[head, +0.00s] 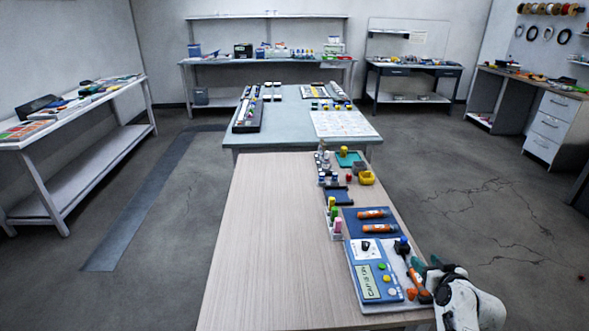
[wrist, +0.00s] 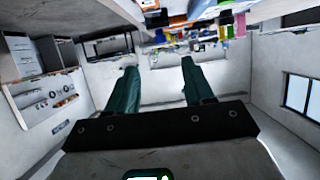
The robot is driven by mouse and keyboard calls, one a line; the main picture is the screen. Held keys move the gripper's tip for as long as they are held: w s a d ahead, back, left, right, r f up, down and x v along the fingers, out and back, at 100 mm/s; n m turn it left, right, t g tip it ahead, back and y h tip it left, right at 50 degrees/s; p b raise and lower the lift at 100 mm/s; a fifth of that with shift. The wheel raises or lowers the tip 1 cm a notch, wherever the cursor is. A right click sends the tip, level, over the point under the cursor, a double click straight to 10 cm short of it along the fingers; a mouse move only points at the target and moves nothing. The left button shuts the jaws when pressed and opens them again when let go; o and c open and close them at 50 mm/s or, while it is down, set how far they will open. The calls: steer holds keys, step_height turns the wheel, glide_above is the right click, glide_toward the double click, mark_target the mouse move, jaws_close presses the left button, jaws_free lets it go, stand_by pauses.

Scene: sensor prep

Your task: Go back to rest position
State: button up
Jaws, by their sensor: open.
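My gripper (head: 428,266) is at the lower right of the head view, beside the right edge of the wooden table (head: 264,238). In the wrist view my gripper (wrist: 158,72) shows two dark green fingers standing well apart, with nothing between them. A blue meter device (head: 374,279) with a display and coloured buttons lies on the table just left of the gripper. An orange tool (head: 416,284) lies close to the gripper; whether they touch cannot be told.
A blue mat (head: 369,230) with two orange cylinders lies behind the meter. Small coloured bottles (head: 334,215) and a yellow cup (head: 366,178) stand further back. The left half of the wooden table is clear. A grey-green table (head: 290,130) adjoins behind. Floor (head: 500,220) on the right is open.

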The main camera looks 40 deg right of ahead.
steer(key=w+a+n+y, duration=0.1)
steer(key=a, duration=0.3)
steer(key=w+a+n+y, duration=0.1)
steer(key=a, duration=0.4)
steer(key=w+a+f+y, duration=0.1)
steer(key=a+y, duration=0.1)
steer(key=a, duration=0.2)
steer(key=shift+w+a+n+g, duration=0.3)
steer(key=shift+a+n+g, duration=0.05)
steer(key=shift+n+g, duration=0.05)
steer(key=s+a+r+n+g+y, duration=0.1)
steer(key=s+a+n+g+y, duration=0.15)
steer(key=s+a, duration=0.65)
steer(key=s+a+r+n+g+y, duration=0.15)
steer(key=a+g, duration=0.25)
steer(key=a, duration=1)
steer(key=s+d+f+m+g+h, duration=0.1)
steer(key=s+f+g, duration=0.2)
steer(key=s+f, duration=0.3)
steer(key=s, duration=0.4)
steer(key=shift+s+d+f, duration=0.2)
steer(key=shift+d+f, duration=0.05)
steer(key=shift+f, duration=0.05)
